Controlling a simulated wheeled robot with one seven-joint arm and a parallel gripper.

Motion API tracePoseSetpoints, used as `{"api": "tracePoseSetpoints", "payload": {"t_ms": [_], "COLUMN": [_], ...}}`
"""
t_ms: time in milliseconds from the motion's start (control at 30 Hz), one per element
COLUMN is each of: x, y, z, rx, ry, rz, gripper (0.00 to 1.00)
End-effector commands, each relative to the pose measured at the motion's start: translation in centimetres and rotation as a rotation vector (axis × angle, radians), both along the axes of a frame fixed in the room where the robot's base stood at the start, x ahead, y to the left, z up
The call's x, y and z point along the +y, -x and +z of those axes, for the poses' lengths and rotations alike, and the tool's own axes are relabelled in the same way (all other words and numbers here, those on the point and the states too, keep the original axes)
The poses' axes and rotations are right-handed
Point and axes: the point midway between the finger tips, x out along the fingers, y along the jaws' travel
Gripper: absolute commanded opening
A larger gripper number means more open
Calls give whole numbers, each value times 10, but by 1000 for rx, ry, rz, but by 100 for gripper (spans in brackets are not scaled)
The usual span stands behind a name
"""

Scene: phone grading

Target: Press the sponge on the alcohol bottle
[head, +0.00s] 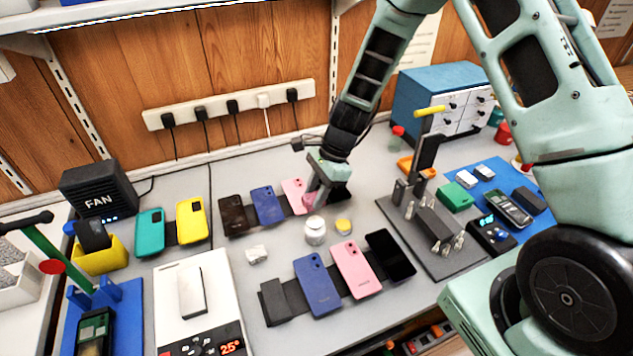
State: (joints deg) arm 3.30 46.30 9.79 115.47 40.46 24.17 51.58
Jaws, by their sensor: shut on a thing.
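The alcohol bottle, a small white round container (315,231), stands upright in the middle of the grey table. My gripper (316,200) points down just behind the bottle. It is shut on a small pink piece, which looks like the sponge (309,201) and is mostly hidden by the fingers. The sponge is close to the bottle's top in the picture, but I cannot tell whether they touch.
A yellow round piece (343,226) lies right of the bottle. Phones lie behind, with a pink one (294,194) beside my gripper, and in front, with a blue one (317,285). A dark fixture (436,230) stands to the right. A crumpled white piece (256,254) lies left.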

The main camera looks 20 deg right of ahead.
Motion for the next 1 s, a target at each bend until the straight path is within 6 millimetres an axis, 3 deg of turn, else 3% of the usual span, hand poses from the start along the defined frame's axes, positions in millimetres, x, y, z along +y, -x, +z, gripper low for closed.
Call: {"api": "tracePoseSetpoints", "payload": {"t_ms": [267,800,1000], "x": [0,0,0], "y": [0,0,0], "z": [-5,-55,-60], "rx": [0,0,0], "ry": [-1,-1,-1], "rz": [-1,-1,-1], "gripper": [13,13,13]}}
